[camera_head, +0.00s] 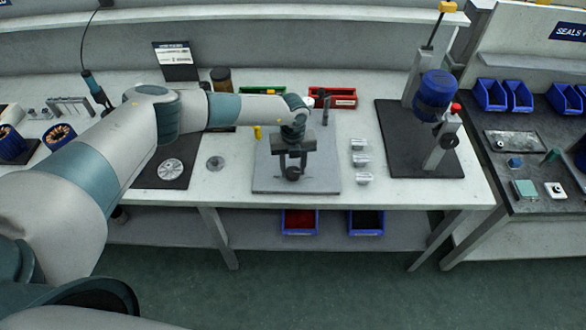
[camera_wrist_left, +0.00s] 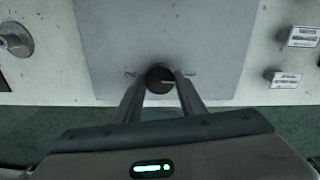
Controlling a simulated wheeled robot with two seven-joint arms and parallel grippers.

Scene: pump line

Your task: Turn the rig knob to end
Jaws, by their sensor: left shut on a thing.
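The rig knob (camera_wrist_left: 160,77) is a round, dark knob on a grey plate (camera_wrist_left: 115,30). In the wrist view a pale pointer line on the knob points to the right. A short mark shows on the plate to either side of it. My left gripper (camera_wrist_left: 161,86) points down at the knob, with its two fingers shut on the knob's sides. In the head view the left gripper (camera_head: 292,170) is over the front part of the plate (camera_head: 325,178), and the dark knob (camera_head: 292,174) shows between its fingers. My right gripper is not in view.
A press with a blue motor (camera_head: 434,92) stands further right. A metal disc (camera_head: 215,163) lies on the left.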

